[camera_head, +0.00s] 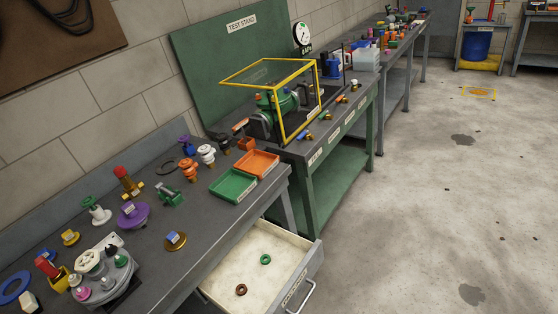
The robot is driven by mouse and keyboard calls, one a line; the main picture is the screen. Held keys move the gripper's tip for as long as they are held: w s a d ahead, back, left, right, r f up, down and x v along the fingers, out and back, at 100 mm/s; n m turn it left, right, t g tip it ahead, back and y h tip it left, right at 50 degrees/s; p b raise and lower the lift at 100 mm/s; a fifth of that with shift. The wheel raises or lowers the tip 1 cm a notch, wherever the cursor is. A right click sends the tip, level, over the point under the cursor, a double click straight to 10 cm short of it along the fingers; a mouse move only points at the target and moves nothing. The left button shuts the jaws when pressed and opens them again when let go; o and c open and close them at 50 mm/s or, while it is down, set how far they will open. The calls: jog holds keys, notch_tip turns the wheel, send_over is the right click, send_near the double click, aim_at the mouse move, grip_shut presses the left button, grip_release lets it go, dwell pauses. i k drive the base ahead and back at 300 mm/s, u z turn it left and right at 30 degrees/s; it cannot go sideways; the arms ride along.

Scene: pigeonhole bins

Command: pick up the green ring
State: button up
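A small green ring (265,262) lies flat in an open drawer (226,289) under the workbench. It is in the upper right part of the drawer's pale floor. A brown ring (241,292) lies in the same drawer, nearer and to the left, apart from the green one. My gripper does not show in this view.
The bench (205,223) above the drawer carries a green tray (233,185), an orange tray (257,163) and several coloured valves and fittings. A test stand with a yellow-framed guard (284,140) stands beyond.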

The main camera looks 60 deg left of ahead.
aim_at(264, 256)
jog(key=u, duration=2.05)
jog(key=k, duration=1.3)
jog(key=z, duration=0.55)
jog(key=i, duration=1)
jog(key=u, duration=0.4)
